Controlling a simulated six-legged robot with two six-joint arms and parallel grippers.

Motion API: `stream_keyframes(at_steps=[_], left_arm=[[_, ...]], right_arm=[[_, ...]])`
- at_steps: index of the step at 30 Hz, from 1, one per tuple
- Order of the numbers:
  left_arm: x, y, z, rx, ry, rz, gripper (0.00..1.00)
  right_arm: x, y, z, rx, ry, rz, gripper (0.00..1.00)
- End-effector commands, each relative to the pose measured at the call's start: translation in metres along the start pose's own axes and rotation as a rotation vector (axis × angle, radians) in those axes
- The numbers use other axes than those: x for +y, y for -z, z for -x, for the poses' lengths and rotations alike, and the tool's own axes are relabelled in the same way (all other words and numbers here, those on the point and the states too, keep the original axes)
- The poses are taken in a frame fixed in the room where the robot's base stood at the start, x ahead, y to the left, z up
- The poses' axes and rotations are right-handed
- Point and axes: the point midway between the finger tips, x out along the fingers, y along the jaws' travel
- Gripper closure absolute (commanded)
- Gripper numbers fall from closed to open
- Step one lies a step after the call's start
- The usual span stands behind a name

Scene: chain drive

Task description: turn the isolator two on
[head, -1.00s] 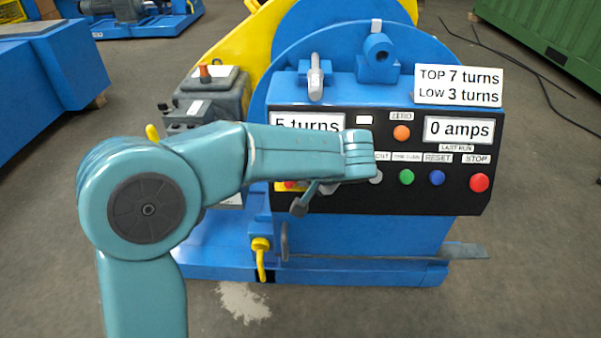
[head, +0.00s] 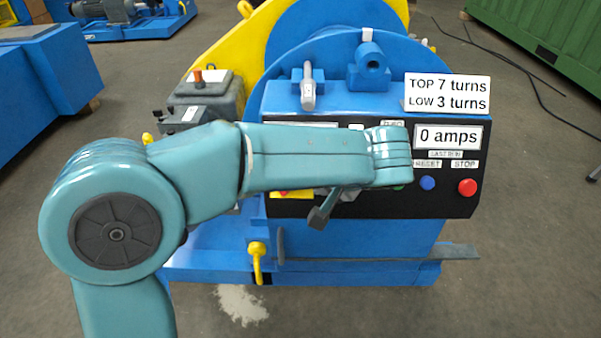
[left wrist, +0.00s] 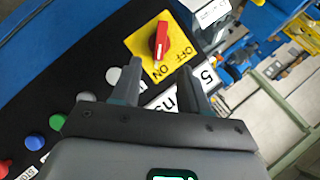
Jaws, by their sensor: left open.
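The isolator, a red rotary knob (left wrist: 159,42) on a yellow plate (left wrist: 138,40) marked OFF and ON, shows in the left wrist view. Its handle runs roughly up and down in that view; I cannot tell which mark it is set to. In the head view my arm hides the knob, and only a yellow corner (head: 290,194) shows below the arm. My left gripper (left wrist: 160,72) is open and empty, its fingertips apart and just short of the plate, with the knob beyond the gap. In the head view a dark part of it (head: 320,215) shows under the arm. My right gripper is not in view.
The black control panel (head: 440,204) carries a blue button (head: 428,183), a red STOP button (head: 467,187) and a 0 amps display (head: 448,136). A lever (head: 308,88) stands above the panel. A yellow hook-shaped part (head: 257,262) sits below it.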

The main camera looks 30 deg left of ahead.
Motion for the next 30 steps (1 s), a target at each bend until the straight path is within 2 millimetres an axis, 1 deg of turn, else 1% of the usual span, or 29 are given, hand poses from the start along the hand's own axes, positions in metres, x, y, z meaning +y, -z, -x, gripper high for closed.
stream_keyframes(at_steps=[1,3,6,10,14,27,29,30], left_arm=[[-0.002,0.002,0.016,0.003,-0.002,-0.001,0.55],[-0.002,0.001,0.032,0.002,-0.001,-0.002,0.55],[-0.001,0.001,0.049,0.001,-0.002,-0.002,0.55],[0.0,0.0,0.062,-0.001,0.0,-0.002,0.55],[0.001,0.0,0.066,-0.002,0.0,-0.002,0.55],[0.001,0.0,0.065,-0.002,-0.001,-0.002,0.55],[0.004,-0.001,0.062,-0.006,-0.008,-0.011,0.55],[0.011,-0.002,0.057,-0.014,-0.022,-0.029,0.55]], right_arm=[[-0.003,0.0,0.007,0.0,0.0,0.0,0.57],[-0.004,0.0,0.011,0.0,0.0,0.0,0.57],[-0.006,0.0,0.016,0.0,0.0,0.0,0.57],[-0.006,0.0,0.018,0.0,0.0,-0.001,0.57],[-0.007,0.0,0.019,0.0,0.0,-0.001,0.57],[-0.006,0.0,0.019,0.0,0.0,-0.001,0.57],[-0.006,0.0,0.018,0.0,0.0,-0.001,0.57],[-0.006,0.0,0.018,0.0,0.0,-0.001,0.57]])
